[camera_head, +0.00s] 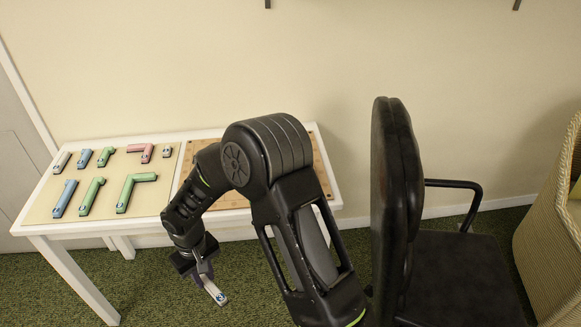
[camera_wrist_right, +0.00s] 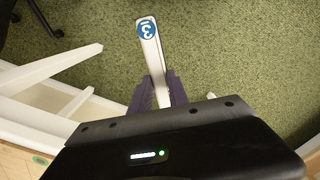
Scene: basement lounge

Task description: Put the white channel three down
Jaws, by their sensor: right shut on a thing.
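The white channel three (camera_head: 215,293) is a narrow white bar with a round blue label marked 3 at its outer end. My right gripper (camera_head: 205,275) is shut on it and holds it over the green carpet, in front of the table and clear of it. In the right wrist view the white channel three (camera_wrist_right: 153,55) sticks out from between the fingers of the right gripper (camera_wrist_right: 158,92), label end outward. My left gripper is not in view.
The white table (camera_head: 48,230) bears a beige mat (camera_head: 155,205) with several blue, green, pink and white pieces, and a wooden board (camera_head: 232,200) partly hidden by my right arm.

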